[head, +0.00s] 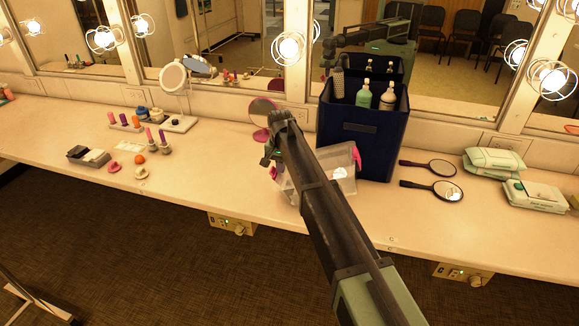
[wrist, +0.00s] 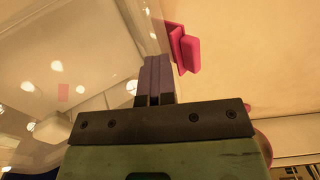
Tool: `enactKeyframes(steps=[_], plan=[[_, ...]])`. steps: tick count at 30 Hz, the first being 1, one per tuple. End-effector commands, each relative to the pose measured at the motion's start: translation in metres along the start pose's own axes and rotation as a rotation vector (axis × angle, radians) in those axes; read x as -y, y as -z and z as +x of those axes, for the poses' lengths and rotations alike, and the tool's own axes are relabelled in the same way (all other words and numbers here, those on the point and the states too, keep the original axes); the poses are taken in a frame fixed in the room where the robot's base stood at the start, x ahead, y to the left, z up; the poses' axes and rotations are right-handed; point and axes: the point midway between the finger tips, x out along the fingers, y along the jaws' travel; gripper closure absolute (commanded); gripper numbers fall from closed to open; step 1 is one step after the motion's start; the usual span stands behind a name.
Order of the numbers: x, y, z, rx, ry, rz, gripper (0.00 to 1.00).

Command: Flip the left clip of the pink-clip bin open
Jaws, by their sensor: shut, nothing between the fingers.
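The pink-clip bin (head: 338,160) is a clear, see-through box on the counter, partly hidden behind my arm in the head view. One pink clip (head: 357,155) shows on its right side. The left clip (head: 274,172) shows as a small bit of pink just below my gripper (head: 268,157). In the wrist view a pink clip (wrist: 184,48) sits at the edge of the clear bin (wrist: 100,45). My gripper (wrist: 155,80) is shut and empty, its fingertips close beside that clip on the bin side. Whether they touch it, and whether the clip is latched, I cannot tell.
A dark blue caddy (head: 362,150) with bottles stands right behind the bin. A round pink mirror (head: 263,115) stands behind my gripper. Two hand mirrors (head: 432,190) lie to the right. The counter (head: 215,165) left of the bin is clear.

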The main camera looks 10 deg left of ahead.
Motion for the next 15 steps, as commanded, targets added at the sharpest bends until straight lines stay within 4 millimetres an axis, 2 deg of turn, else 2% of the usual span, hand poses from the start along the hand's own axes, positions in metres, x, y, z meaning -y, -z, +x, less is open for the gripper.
enactKeyframes(steps=[15], plan=[[0.018, -0.001, 0.005, 0.000, -0.001, 0.000, 1.00]])
